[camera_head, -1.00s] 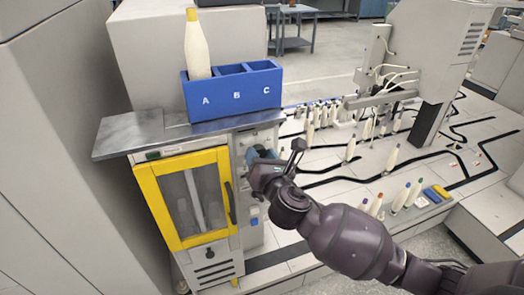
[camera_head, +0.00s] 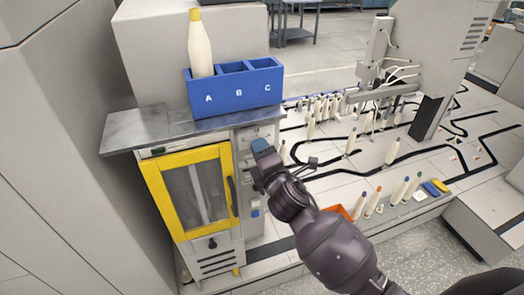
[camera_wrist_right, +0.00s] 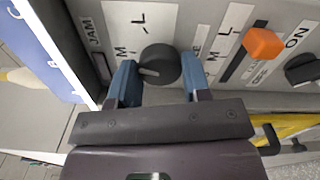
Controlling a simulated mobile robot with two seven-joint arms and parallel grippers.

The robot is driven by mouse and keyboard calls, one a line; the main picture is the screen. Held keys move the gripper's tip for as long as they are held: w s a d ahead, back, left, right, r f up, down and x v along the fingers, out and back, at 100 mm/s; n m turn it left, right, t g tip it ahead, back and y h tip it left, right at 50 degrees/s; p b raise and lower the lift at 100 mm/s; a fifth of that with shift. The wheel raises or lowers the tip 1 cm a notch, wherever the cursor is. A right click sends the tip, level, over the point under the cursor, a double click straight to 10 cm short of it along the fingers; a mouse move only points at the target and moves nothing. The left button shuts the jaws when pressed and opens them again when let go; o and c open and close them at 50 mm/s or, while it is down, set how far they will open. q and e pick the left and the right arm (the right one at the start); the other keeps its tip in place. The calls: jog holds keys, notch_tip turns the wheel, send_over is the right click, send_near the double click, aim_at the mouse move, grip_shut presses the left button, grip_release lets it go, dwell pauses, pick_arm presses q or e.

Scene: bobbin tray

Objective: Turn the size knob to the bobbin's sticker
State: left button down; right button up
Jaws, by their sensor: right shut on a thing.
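The size knob (camera_wrist_right: 160,64) is a dark round knob on a white plate in the right wrist view. Letters M and L show beside it; a short white mark on the knob points toward the left of the picture, near the M. My right gripper (camera_wrist_right: 160,82) is shut on the knob, a blue finger on each side. In the head view my right gripper (camera_head: 262,160) is at the cabinet's front panel and hides the knob. A cream bobbin (camera_head: 200,48) with a yellow top stands in compartment A of the blue tray (camera_head: 238,98). No sticker is readable on it. My left gripper is out of view.
The tray sits on a metal shelf (camera_head: 125,130) above a yellow-framed door (camera_head: 187,231). An orange slider (camera_wrist_right: 262,43) and another dark knob (camera_wrist_right: 303,68) marked ON are right of the size knob.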

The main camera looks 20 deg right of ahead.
jog(key=shift+m+p, duration=0.95)
jog(key=shift+m, duration=3.65)
jog(key=o, duration=0.9)
jog(key=shift+o, duration=0.2)
